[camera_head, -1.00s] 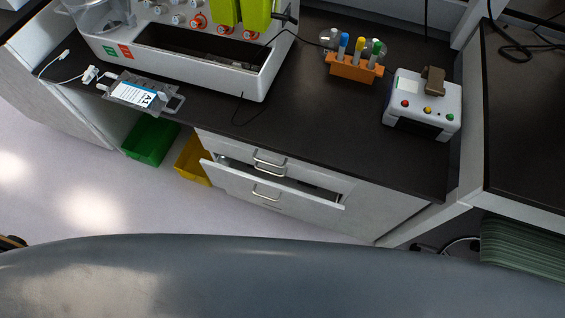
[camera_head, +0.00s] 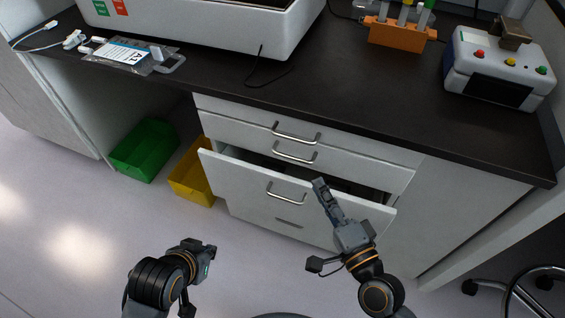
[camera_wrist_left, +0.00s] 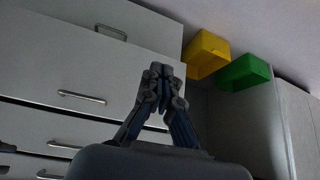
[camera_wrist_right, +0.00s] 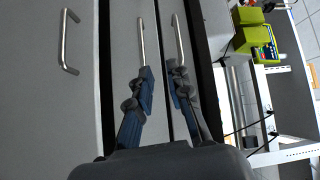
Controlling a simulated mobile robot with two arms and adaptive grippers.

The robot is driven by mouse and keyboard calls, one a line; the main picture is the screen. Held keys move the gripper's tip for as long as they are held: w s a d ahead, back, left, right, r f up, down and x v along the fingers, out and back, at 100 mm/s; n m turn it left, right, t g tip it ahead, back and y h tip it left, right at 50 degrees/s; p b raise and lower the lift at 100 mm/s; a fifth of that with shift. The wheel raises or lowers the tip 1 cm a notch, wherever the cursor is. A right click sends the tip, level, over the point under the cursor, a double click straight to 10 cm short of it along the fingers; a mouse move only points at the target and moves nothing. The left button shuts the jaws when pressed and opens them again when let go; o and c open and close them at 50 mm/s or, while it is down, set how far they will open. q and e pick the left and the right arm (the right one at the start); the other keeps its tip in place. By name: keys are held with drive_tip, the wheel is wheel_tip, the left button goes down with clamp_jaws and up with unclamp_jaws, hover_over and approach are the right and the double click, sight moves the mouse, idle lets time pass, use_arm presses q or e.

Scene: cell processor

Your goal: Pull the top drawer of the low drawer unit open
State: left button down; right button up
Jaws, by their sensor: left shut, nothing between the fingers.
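The low drawer unit (camera_head: 340,160) stands under the dark counter, white with metal bar handles. Its top drawer (camera_head: 240,116) looks shut, with its handle (camera_head: 297,135) just above the second drawer's handle (camera_head: 295,156). The larger drawer (camera_head: 245,178) below is partly pulled out. My right gripper (camera_head: 320,184) is in front of the unit, above the pulled-out drawer's front. In the right wrist view its fingers (camera_wrist_right: 161,72) are apart and empty, near the ends of the two upper handles; contact is unclear. My left gripper (camera_head: 212,248) is low, away from the drawers; its fingers (camera_wrist_left: 160,72) are shut and empty.
The pulled-out drawer juts toward me below the upper drawers. Green (camera_head: 145,150) and yellow (camera_head: 190,180) bins stand on the floor left of the unit. A chair base (camera_head: 515,295) is at lower right. The counter (camera_head: 350,100) overhangs the drawers.

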wheel_tip(320, 180, up, 2)
approach(292, 138)
drive_tip(key=w, duration=0.1)
drive_tip(key=w+a, duration=0.1)
drive_tip(key=w, duration=0.1)
drive_tip(key=shift+w+a+f+m+t, duration=0.2)
drive_tip(key=shift+f+m+t, duration=0.1)
drive_tip(key=shift+t, duration=0.1)
use_arm(q)
drive_tip(key=shift+v, duration=0.8)
use_arm(e)
drive_tip(key=shift+y, duration=0.4)
drive_tip(key=shift+x, duration=3.4)
use_arm(q)
drive_tip(key=shift+a, duration=0.15)
use_arm(e)
drive_tip(key=shift+f, duration=0.15)
clamp_jaws()
